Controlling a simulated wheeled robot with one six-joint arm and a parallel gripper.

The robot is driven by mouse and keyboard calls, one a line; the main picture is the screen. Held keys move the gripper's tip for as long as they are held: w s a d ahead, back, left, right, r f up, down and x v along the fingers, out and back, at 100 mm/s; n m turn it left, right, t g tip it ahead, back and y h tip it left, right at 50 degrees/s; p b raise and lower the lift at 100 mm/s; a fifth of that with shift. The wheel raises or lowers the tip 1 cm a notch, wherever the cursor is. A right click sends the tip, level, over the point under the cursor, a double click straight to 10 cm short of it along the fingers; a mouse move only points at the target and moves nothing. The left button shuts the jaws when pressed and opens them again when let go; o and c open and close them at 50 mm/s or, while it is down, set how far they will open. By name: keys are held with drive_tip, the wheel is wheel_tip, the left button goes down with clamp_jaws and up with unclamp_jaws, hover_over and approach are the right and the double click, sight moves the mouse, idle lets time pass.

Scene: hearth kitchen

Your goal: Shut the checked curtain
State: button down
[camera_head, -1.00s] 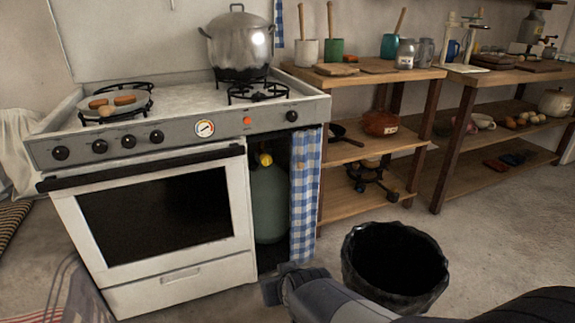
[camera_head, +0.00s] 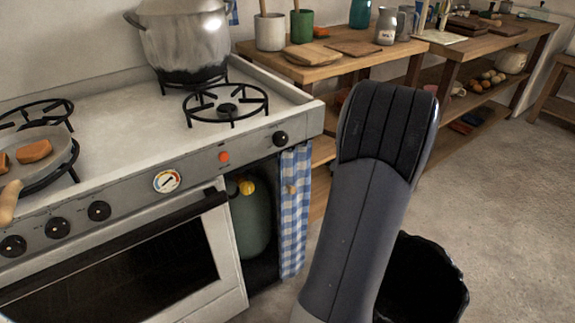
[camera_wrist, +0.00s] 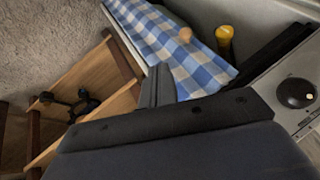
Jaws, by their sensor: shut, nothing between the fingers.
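The blue-and-white checked curtain (camera_head: 293,225) hangs bunched at the right side of the open compartment beside the oven. The green gas bottle (camera_head: 252,222) in that compartment is uncovered. A small wooden knob (camera_head: 291,188) sits on the curtain. In the wrist view the curtain (camera_wrist: 160,35) and its knob (camera_wrist: 185,34) lie just beyond my gripper (camera_wrist: 158,84). My gripper is shut and empty, close to the curtain's face; I cannot tell whether it touches. In the head view my arm hides the gripper.
The stove (camera_head: 160,180) with a pot (camera_head: 185,40) and a frying pan (camera_head: 35,155) stands left. A black bin (camera_head: 420,285) is on the floor at lower right. Wooden shelves (camera_head: 330,55) stand behind my arm. The floor at right is clear.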

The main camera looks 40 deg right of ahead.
drive_tip(key=w+a+f+b, duration=0.5)
drive_tip(key=w+f, duration=0.1)
drive_tip(key=f, duration=0.2)
drive_tip(key=shift+w+a+f, duration=0.2)
drive_tip(key=shift+w+a, duration=0.05)
drive_tip(key=shift+w, duration=0.1)
drive_tip(key=w+a+b, duration=0.1)
drive_tip(key=a+b, duration=0.1)
drive_tip(key=a, duration=1.5)
drive_tip(key=shift+w, duration=0.4)
drive_tip(key=shift+r, duration=0.1)
